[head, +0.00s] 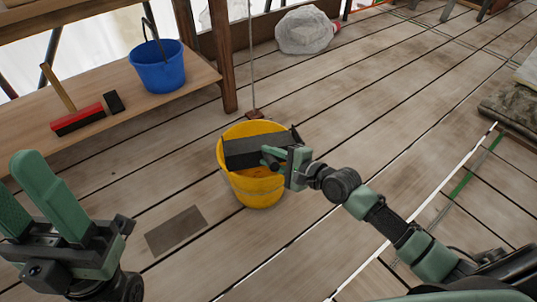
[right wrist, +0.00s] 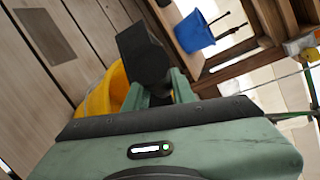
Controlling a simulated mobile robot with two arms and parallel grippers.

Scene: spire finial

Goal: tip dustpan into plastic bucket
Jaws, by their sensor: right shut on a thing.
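A yellow bucket (head: 258,192) stands upright on the plank floor at the middle of the head view. The dark dustpan (head: 250,151) is over its open top, covering much of the opening. My right gripper (head: 274,157) is shut on the dustpan at its right end, above the bucket's right rim. The right wrist view shows the dustpan (right wrist: 143,52) beyond the fingers, with the yellow bucket (right wrist: 113,90) behind it. I cannot tell whether anything lies in the dustpan. My left gripper (head: 38,185) is open and empty at the lower left, away from the bucket.
A wooden bench (head: 150,108) at the upper left holds a blue bucket (head: 160,67), a red brush (head: 78,120) and a small black block (head: 114,102). A dark flat patch (head: 175,230) lies on the floor. A pale sack (head: 304,31) sits at the back.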

